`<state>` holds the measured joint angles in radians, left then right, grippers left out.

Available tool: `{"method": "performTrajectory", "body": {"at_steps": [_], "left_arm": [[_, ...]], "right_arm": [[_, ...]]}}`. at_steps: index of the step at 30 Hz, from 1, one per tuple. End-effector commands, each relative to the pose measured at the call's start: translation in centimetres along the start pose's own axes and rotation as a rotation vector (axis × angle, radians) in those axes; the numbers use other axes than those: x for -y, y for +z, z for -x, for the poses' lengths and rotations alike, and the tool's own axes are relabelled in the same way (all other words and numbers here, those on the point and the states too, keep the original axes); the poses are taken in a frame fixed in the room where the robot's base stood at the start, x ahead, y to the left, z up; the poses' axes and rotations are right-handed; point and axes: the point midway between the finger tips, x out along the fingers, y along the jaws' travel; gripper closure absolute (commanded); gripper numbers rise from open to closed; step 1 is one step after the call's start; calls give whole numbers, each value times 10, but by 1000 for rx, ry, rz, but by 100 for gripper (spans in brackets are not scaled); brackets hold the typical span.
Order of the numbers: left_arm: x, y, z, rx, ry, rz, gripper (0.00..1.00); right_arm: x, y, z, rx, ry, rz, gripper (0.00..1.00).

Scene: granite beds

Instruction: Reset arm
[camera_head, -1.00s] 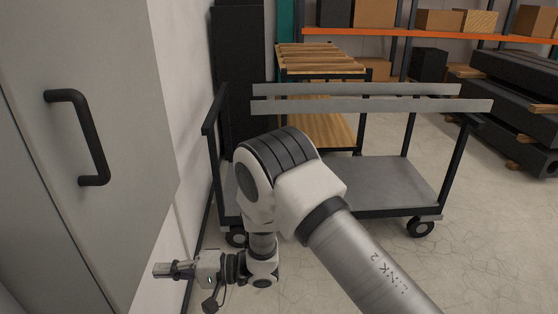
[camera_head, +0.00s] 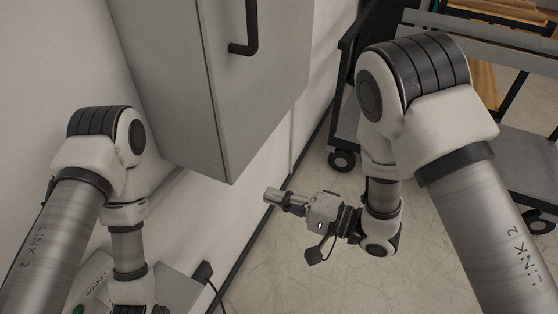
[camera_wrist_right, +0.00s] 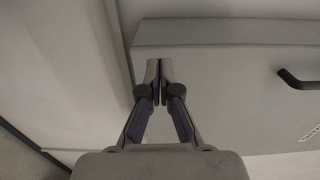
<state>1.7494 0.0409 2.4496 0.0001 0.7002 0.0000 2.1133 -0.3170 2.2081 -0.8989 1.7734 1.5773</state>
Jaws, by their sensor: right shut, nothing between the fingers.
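My right gripper (camera_head: 272,196) is in the middle of the head view, below the grey wall cabinet, pointing left toward the white wall. In the right wrist view its two fingers (camera_wrist_right: 159,70) are together and hold nothing. The cabinet's grey face (camera_wrist_right: 220,80) fills much of the view beyond them. My left arm comes in from the left of the head view and bends downward. Its gripper is not visible.
The grey cabinet (camera_head: 225,110) with a black handle (camera_head: 246,30) hangs on the wall. A cart (camera_head: 520,160) stands at the right, behind my right arm. A grey box with a socket label (camera_head: 95,285) sits at the lower left. Bare floor (camera_head: 290,250) lies below the right gripper.

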Motion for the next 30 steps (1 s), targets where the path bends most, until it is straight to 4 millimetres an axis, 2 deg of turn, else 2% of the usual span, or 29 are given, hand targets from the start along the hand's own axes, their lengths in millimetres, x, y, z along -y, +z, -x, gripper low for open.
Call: {"method": "performTrajectory", "body": {"at_steps": [4,6,8,11,14,15,17,18,20,21,24,25,27,30], "left_arm": [[0,0,1,0,0,-2,40],[0,0,-2,0,0,-1,40],[0,0,-7,0,0,-1,40],[0,0,-16,0,0,0,40],[0,0,-21,0,0,-1,40],[0,0,-23,0,0,-1,40],[0,0,-25,0,0,-1,40],[0,0,-26,0,0,-1,40],[0,0,-28,0,0,-1,40],[0,0,-28,0,0,-1,40],[0,0,-27,0,0,-1,40],[0,0,-27,0,0,-1,40],[0,0,-27,0,0,-1,40],[0,0,-27,0,0,-1,40]], "right_arm": [[0,0,0,0,0,-1,100],[-10,1,2,-3,6,-18,100],[-29,-1,10,-29,11,-64,100],[-80,-15,42,-174,74,-178,100],[-151,-27,88,-359,303,-165,100],[-180,-27,111,-411,425,-133,100],[-220,-21,148,-455,627,-81,100],[-243,-13,174,-458,770,-47,100],[-273,5,216,-417,994,6,100],[-288,21,244,-355,1143,40,100],[-302,62,300,-96,1440,121,100],[-303,72,310,-12,1489,145,100],[-304,87,323,149,1548,195,100],[-304,95,327,274,1554,258,100]]}}
